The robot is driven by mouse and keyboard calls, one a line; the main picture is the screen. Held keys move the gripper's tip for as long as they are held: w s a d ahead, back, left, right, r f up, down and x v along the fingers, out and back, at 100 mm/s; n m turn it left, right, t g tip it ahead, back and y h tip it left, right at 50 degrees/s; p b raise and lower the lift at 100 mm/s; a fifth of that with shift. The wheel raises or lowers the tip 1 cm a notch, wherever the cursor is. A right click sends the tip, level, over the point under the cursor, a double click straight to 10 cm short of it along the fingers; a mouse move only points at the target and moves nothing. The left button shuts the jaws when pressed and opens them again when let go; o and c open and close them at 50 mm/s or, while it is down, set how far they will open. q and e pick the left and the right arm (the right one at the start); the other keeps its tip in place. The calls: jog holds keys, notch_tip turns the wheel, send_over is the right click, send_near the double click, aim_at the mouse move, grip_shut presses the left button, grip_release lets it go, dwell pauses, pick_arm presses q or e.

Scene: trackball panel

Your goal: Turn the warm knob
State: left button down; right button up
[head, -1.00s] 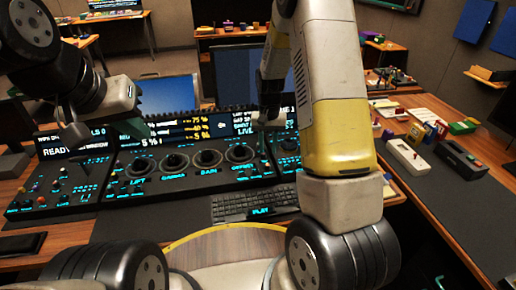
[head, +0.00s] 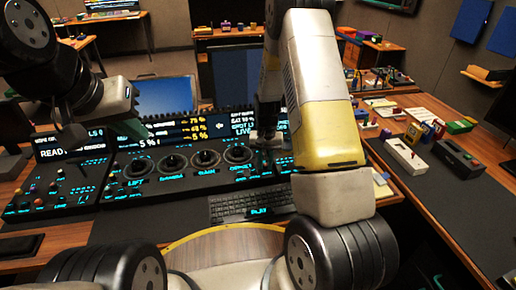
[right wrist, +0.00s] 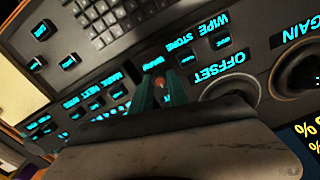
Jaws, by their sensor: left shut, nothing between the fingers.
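A small knob with a reddish-brown top (right wrist: 160,84) shows between my right gripper's fingertips in the right wrist view; its label is hidden, so I cannot tell that it is the warm knob. My right gripper (right wrist: 162,91) has its two teal fingers apart on either side of that knob; contact is not clear. In the head view my right gripper (head: 265,138) is down at the right part of the console (head: 215,183), and the knob is too small to make out. My left gripper (head: 133,130) is shut and empty above the console's left part.
Large black trackball rings stand in a row, including the offset ring (head: 239,155). A keyboard (head: 250,205) lies in front of the console. Lit screens (head: 185,128) stand behind it. A white switch box (head: 406,156) sits on the right table.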

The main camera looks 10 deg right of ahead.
aim_at(265, 165)
grip_shut()
jog(key=n, duration=0.4)
jog(key=shift+n, duration=1.8)
jog(key=o, duration=0.6)
grip_release()
jog(key=shift+r, duration=3.95)
